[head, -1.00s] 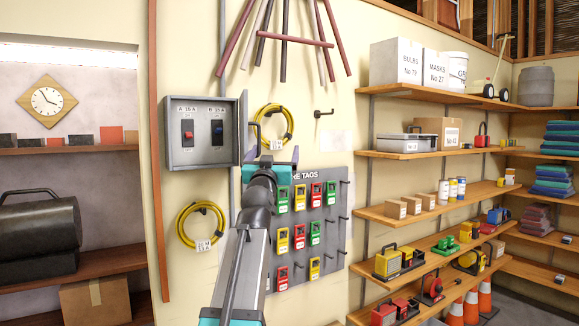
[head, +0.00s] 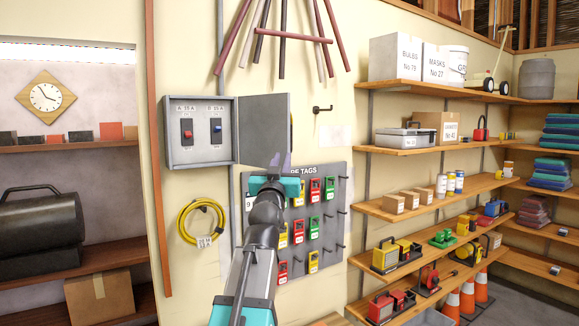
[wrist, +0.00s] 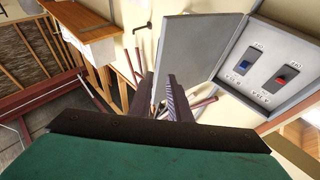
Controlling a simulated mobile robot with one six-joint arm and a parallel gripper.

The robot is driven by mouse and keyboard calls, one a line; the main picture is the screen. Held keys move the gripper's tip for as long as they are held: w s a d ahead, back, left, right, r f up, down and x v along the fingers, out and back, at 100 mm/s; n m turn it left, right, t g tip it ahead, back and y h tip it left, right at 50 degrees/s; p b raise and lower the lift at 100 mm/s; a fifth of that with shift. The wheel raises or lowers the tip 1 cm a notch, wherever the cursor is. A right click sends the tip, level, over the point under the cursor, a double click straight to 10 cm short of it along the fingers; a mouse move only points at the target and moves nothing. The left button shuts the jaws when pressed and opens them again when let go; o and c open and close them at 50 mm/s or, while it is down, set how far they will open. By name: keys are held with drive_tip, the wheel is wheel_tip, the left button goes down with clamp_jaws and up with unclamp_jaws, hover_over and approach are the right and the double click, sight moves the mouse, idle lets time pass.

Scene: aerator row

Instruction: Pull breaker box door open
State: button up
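The grey breaker box (head: 200,150) is on the wall left of centre, with a red and a blue switch inside. Its door (head: 264,125) is swung wide open to the right, hinged on the box's right side. The box (wrist: 278,62) and door (wrist: 200,48) also show in the wrist view. My gripper (head: 280,160) is at the door's lower outer corner. In the wrist view its two dark fingers (wrist: 160,92) are apart, with a gap between them. The right finger overlaps the door's edge; I cannot tell whether it touches.
A pegboard (head: 335,215) with coloured tags is behind and below my gripper. A yellow cable coil (head: 201,222) hangs under the box. A black hook (head: 322,109) is right of the door. Loaded shelves (head: 440,200) fill the right side.

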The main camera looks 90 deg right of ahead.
drive_tip(key=shift+s+a+f+p, duration=0.3)
drive_tip(key=shift+s+a+p, duration=0.05)
drive_tip(key=shift+a, duration=0.45)
drive_tip(key=shift+s+a+f+p, duration=0.25)
drive_tip(key=shift+s+a+p, duration=0.15)
drive_tip(key=shift+a, duration=0.35)
drive_tip(key=shift+s+a+f+p, duration=0.3)
drive_tip(key=shift+s+a, duration=0.05)
drive_tip(key=shift+a, duration=0.45)
drive_tip(key=shift+a, duration=0.1)
drive_tip(key=b+v, duration=1.3)
drive_tip(key=b, duration=0.5)
drive_tip(key=shift+a+f+b, duration=0.15)
drive_tip(key=shift+a+b, duration=0.1)
drive_tip(key=shift+b, duration=0.15)
idle(0.7)
idle(0.6)
